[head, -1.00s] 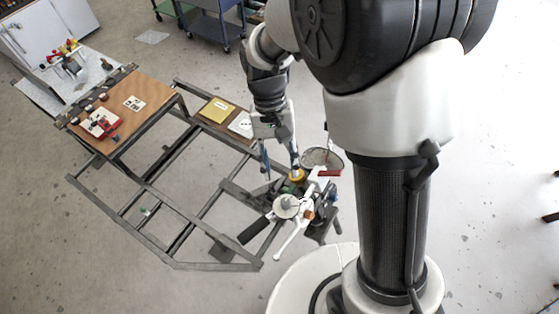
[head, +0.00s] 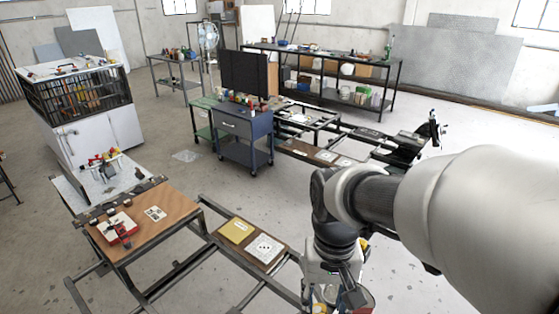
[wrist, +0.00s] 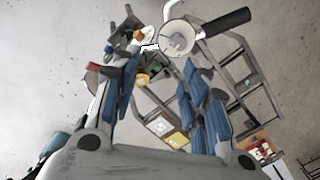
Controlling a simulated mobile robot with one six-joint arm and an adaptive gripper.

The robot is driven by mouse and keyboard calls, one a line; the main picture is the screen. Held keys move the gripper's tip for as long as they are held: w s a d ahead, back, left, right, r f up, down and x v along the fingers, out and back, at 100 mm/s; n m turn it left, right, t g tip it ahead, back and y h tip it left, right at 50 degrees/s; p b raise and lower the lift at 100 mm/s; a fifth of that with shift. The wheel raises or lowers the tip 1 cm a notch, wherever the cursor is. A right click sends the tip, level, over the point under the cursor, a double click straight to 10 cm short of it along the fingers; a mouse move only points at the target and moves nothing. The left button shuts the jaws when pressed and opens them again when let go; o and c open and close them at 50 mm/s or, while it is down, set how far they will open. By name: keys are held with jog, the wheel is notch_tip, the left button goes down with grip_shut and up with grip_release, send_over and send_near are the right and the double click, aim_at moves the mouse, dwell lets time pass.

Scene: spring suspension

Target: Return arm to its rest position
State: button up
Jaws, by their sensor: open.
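My gripper (wrist: 158,98) shows in the wrist view with its blue-padded fingers spread apart and nothing held between them. Past the fingers is the suspension assembly, with a round white disc (wrist: 174,40) and a black handle (wrist: 226,22), apart from the gripper as far as I can tell. In the head view my arm comes in from the right and bends down at the lower middle. The gripper's fingertips are hidden there near the bottom edge.
A wooden-topped bench (head: 180,215) with a red-and-white item stands at left. A metal frame (head: 225,285) with a yellow plate (head: 236,230) lies beside my arm. A blue cart (head: 243,125) and a long shelf table (head: 320,62) stand farther back. Open floor lies between.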

jog(key=s+d+f+t+b, duration=0.5)
jog(key=s+f+b, duration=0.2)
jog(key=b, duration=0.5)
jog(key=shift+s+d+f+t, duration=0.25)
jog(key=shift+s+f+t, duration=0.05)
jog(key=shift+s, duration=0.8)
jog(key=shift+c, duration=0.5)
